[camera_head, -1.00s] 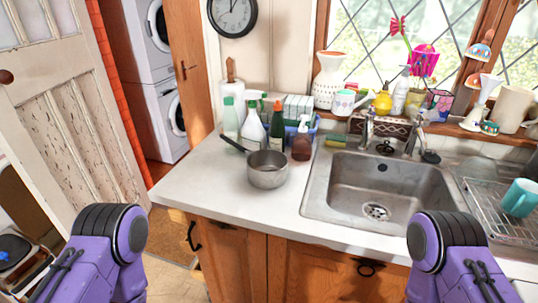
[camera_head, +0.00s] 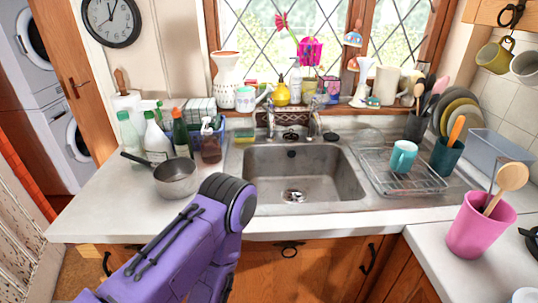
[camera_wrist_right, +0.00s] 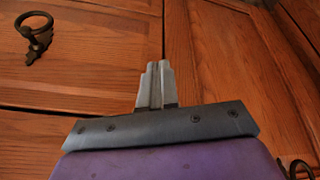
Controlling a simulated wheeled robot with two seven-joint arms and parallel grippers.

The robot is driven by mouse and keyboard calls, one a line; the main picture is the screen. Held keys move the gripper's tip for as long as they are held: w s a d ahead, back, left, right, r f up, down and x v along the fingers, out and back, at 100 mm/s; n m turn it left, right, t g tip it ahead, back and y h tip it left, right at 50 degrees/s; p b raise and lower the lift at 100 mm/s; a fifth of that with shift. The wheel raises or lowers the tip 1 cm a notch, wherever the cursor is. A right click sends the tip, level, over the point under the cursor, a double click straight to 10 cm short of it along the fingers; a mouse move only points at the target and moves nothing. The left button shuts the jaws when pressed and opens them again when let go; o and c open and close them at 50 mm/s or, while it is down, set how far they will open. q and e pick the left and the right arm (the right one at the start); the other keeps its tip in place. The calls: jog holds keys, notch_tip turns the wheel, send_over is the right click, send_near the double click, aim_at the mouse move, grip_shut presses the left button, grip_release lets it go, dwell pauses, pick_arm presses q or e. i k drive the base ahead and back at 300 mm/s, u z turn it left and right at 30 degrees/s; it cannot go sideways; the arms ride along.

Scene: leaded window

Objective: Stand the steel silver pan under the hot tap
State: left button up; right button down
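The steel silver pan (camera_head: 177,180) stands upright on the white counter left of the sink, its dark handle pointing to the upper left. Two metal taps, a left one (camera_head: 270,121) and a right one (camera_head: 314,124), rise behind the sink (camera_head: 328,175). No hot marking is readable. The basin is empty. My right gripper (camera_wrist_right: 155,84) is shut and empty in the right wrist view, in front of wooden cupboard doors, away from the pan. My left gripper is not in view. A purple arm link of mine crosses the lower middle of the head view.
A drying rack (camera_head: 405,180) with a teal mug (camera_head: 403,156) is right of the sink. A pink pot (camera_head: 478,228) stands at right. The counter's front left is clear.

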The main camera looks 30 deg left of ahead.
aim_at(157, 170)
jog(key=z, duration=1.85)
jog(key=k, duration=2.5)
jog(key=u, duration=1.25)
